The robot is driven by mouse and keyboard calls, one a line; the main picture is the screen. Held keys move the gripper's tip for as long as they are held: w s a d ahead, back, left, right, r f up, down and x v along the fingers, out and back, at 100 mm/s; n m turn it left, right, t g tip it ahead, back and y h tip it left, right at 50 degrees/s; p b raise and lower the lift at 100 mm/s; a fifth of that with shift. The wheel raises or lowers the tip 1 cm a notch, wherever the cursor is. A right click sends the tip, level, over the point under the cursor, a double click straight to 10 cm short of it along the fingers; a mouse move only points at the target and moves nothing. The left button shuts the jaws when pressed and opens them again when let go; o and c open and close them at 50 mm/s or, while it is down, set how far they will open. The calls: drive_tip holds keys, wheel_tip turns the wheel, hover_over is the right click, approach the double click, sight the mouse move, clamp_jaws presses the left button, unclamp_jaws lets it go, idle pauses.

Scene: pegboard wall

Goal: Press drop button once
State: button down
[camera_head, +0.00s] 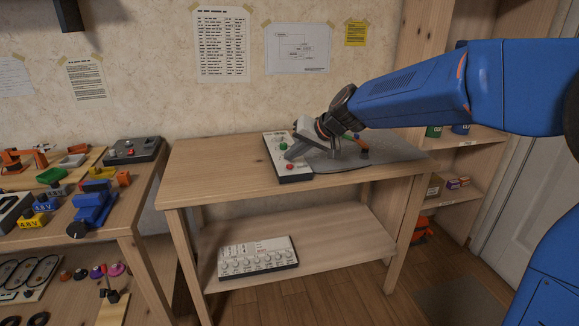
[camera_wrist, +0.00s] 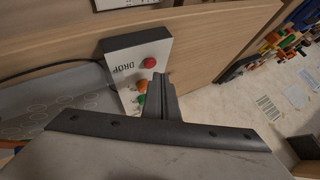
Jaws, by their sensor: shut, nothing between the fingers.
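A white-topped control box (camera_head: 272,143) with dark sides lies on the wooden table, and it also shows in the wrist view (camera_wrist: 127,93). In the wrist view the word DROP is printed on it, beside a red button (camera_wrist: 150,62). An orange button (camera_wrist: 141,86) and a green button (camera_wrist: 141,99) sit in line with the red one. The head view shows a green button (camera_head: 283,147) and the red button (camera_head: 290,166). My gripper (camera_head: 289,156) is shut and empty, its tip over the box between these two. Contact with a button cannot be told.
A grey mat (camera_head: 395,152) lies on the table (camera_head: 215,160) beside the box. A white panel with knobs (camera_head: 258,258) is on the lower shelf. A cluttered bench (camera_head: 60,240) stands at left, shelves (camera_head: 470,185) at right. The table's left part is clear.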

wheel_tip(320, 180, up, 5)
drive_tip(key=shift+r, duration=0.1)
idle(0.8)
idle(0.4)
drive_tip(key=h, duration=0.1)
approach(293, 170)
drive_tip(key=s+d+f+v, duration=0.1)
drive_tip(key=v, duration=0.4)
drive_tip(key=s+d+f+h, duration=0.2)
drive_tip(key=s+d, duration=0.7)
drive_tip(key=s, duration=0.1)
drive_tip(key=s+d+f+h, duration=0.1)
drive_tip(key=s+d+f, duration=0.2)
drive_tip(key=s, duration=0.4)
drive_tip(key=s+d+f+m+h, duration=0.1)
drive_tip(key=s+d+f, duration=0.3)
drive_tip(key=s+d, duration=0.2)
drive_tip(key=s+d+f+h, duration=0.2)
drive_tip(key=s+d+f, duration=0.2)
drive_tip(key=s, duration=0.4)
drive_tip(key=shift+d+g, duration=0.4)
drive_tip(key=shift+d, duration=0.1)
drive_tip(key=c, duration=2.5)
unclamp_jaws()
